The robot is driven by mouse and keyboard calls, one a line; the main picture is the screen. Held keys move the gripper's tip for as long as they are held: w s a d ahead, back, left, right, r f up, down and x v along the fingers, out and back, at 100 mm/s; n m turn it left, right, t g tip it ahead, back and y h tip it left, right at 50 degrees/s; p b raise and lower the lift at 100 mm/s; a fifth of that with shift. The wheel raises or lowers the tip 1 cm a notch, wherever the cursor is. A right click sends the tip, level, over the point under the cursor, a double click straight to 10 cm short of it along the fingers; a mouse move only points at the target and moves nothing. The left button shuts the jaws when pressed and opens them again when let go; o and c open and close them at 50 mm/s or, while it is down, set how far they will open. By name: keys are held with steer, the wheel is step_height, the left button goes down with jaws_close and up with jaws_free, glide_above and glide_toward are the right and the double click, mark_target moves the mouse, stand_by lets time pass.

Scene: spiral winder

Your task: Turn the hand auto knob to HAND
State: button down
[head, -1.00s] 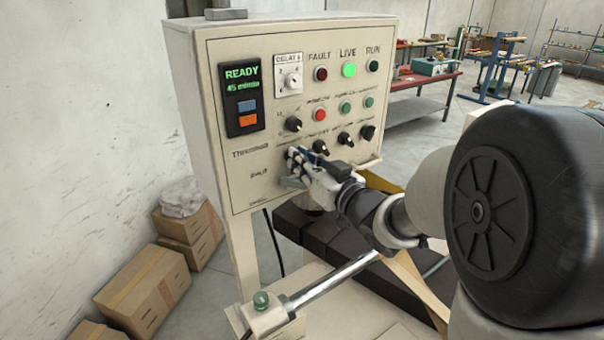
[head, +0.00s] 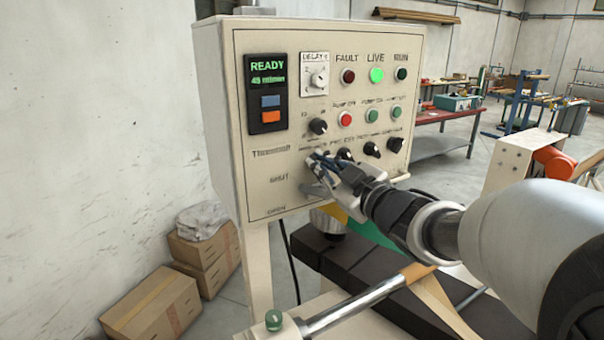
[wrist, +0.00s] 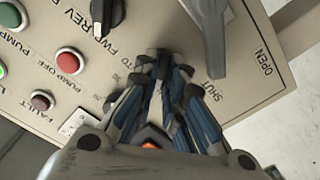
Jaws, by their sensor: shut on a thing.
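The cream control panel (head: 235,150) carries lamps, buttons and black knobs. My gripper (head: 320,158) is at the left end of the panel's lower knob row, its fingers shut against the face. The wrist view shows my gripper (wrist: 162,62) with its fingertips together around a small dark piece, which I take to be the hand auto knob (wrist: 161,52). The fingers hide most of this knob and its lettering, so its setting cannot be read. Beside it sits the FWD/REV knob (wrist: 108,14), which also shows in the head view (head: 344,154).
A grey SHUT/OPEN lever (wrist: 206,38) is close beside my fingers. Another black knob (head: 318,126) sits above the gripper, near the red button (head: 345,119). The display (head: 267,80) reads READY. Cardboard boxes (head: 155,310) lie on the floor at left.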

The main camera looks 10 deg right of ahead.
steer(key=shift+r, duration=0.1)
stand_by(0.4)
steer(key=c, duration=1.7)
jaws_free()
steer(key=shift+v, duration=3.7)
